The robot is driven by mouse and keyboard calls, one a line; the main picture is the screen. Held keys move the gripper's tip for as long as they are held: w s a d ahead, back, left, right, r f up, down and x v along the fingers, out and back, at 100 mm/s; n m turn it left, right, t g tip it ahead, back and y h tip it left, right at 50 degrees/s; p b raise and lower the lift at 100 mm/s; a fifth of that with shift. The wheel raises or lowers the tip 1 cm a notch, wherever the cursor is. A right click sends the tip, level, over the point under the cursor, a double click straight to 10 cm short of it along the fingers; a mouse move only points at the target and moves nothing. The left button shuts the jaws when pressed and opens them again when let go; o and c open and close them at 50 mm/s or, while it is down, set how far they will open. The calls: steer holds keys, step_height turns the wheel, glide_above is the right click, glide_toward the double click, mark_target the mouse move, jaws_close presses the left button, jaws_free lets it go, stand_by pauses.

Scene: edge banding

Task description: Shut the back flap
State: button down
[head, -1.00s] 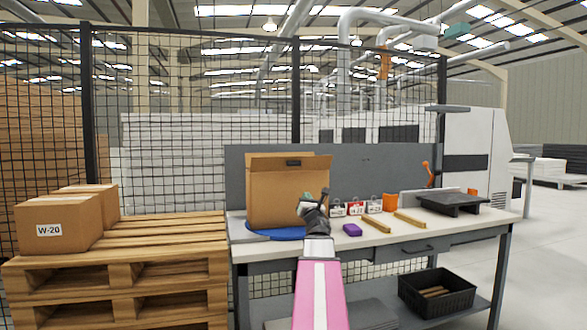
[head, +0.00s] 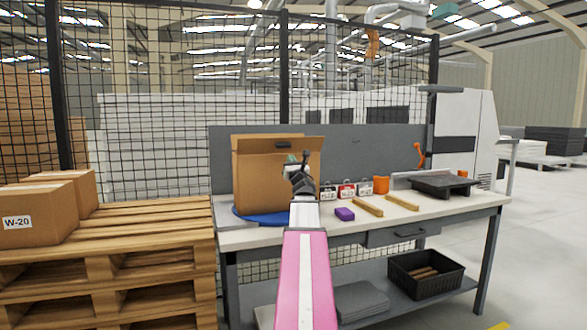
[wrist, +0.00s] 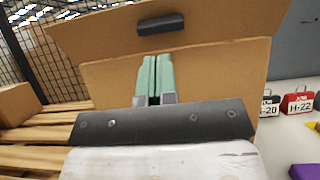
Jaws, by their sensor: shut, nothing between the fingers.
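A brown cardboard box (head: 262,188) stands on a blue round mat (head: 246,217) at the left end of the workbench. The box's inside is hidden.
On the bench right of the box are a purple block (head: 344,214), tagged padlock-like items (head: 346,190), an orange piece (head: 381,185), wooden strips (head: 368,206) and a dark plate (head: 442,186). Labelled cartons (head: 38,208) sit on pallets (head: 120,240) at left. Mesh fence stands behind.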

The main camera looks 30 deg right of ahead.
mark_target(284, 146)
steer(key=x, duration=0.7)
steer(key=shift+w+d+r, duration=0.1)
steer(key=shift+w+r, duration=0.1)
steer(key=shift+w, duration=0.1)
